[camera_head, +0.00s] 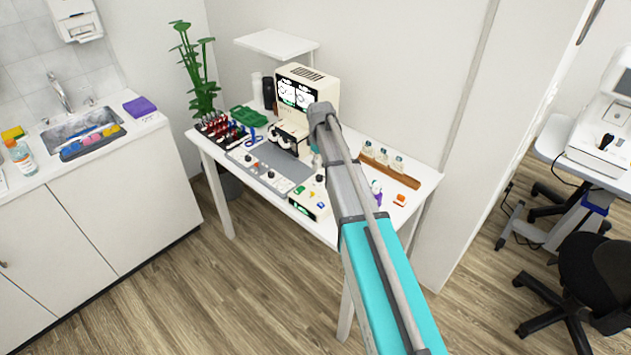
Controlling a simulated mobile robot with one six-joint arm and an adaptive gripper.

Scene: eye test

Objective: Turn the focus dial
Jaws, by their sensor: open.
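A cream eye-test machine (321,84) with a lit screen (297,93) stands at the back of the white table. In front of it lies a grey control panel (285,160) with several small dark and light knobs. The labels are too small to read, so I cannot tell which is the focus dial. My teal and grey arm reaches over the table from the lower right. My gripper is hidden behind the arm, and I cannot see it touching any knob.
A small cream box (308,203) with coloured buttons is right of the panel. A rack of red and dark items (220,130) and a green tray (248,117) are at left. Bottles stand on a wooden tray (405,177) at right. A sink counter (100,150) is further left.

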